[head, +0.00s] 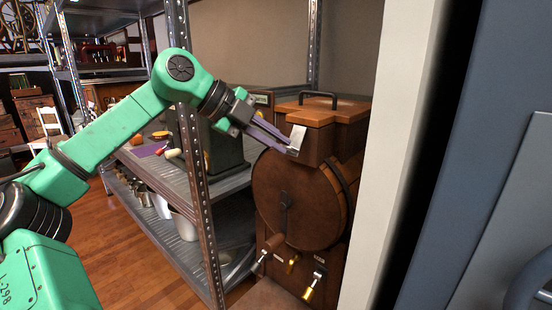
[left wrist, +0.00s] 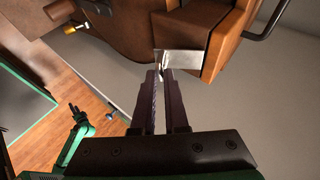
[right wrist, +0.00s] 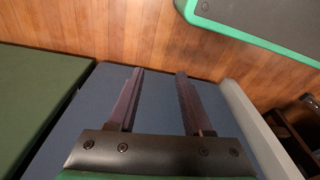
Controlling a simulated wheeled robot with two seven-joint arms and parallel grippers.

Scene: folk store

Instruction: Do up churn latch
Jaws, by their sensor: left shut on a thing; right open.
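The wooden churn (head: 290,195) stands on the right in the head view, with a lid (head: 325,110) on top bearing a dark handle. A pale metal latch plate (head: 297,138) is at the corner of its upper box. My left gripper (head: 290,150) is at the latch, its purple fingers shut on the lower edge of it. In the left wrist view the latch (left wrist: 195,60) sticks out by the fingertips (left wrist: 162,72); the fingers hide part of it. My right gripper (right wrist: 155,75) is open and empty in the right wrist view, away from the churn.
A metal shelf rack (head: 200,180) with several items stands left of the churn, its upright close to my left arm. A pale wall edge (head: 385,150) is close on the churn's right. Taps (head: 313,287) stick out low on the churn. Wooden floor (head: 125,240) shows at left.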

